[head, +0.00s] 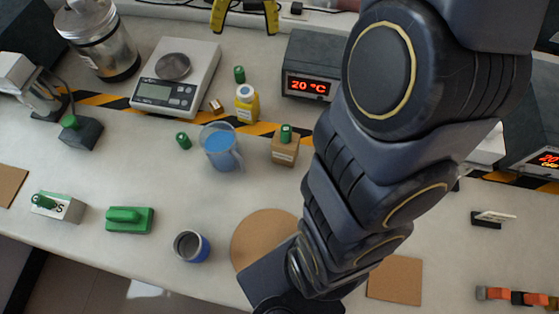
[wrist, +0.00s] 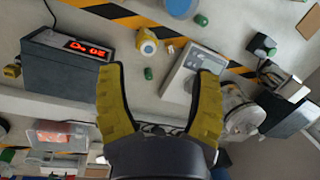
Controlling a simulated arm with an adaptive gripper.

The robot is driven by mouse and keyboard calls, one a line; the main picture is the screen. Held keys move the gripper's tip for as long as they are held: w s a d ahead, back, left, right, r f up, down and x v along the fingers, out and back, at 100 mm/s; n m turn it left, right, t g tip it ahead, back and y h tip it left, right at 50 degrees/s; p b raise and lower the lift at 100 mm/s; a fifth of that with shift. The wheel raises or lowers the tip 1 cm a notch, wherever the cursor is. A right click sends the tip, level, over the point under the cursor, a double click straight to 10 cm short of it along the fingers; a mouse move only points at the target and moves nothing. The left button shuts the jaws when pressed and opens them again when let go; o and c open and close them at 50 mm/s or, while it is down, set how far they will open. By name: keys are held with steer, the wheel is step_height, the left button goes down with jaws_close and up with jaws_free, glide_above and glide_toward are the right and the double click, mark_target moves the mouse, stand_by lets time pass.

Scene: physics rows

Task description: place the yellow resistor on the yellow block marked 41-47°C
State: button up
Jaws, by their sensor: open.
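My gripper (head: 245,22) is open and empty at the back of the bench in the head view, between the scale and the 20 °C display box. Its two yellow fingers with black inner edges also frame the wrist view (wrist: 160,92). No yellow resistor can be made out clearly. No block marked 41-47°C can be read. A small yellow thing (wrist: 12,70) sits beside the display box in the wrist view, too small to identify. A tan block (head: 285,153) with an unreadable label bears a green cylinder. My arm hides part of the bench.
A scale (head: 176,78), display box (head: 312,62) and yellow bottle (head: 246,103) stand near the gripper. A blue-filled beaker (head: 221,150), blue cup (head: 191,247), green block (head: 130,219) and white block (head: 70,210) stand farther forward. Orange-and-black pieces (head: 515,297) lie at right.

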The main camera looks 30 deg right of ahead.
steer(key=s+a+f+n+h, duration=0.1)
steer(key=s+a, duration=0.3)
steer(key=s, duration=0.7)
steer(key=s+a+f+n+g+h, duration=0.1)
steer(key=s+a+n, duration=0.3)
steer(key=s, duration=0.7)
steer(key=shift+f, duration=0.6)
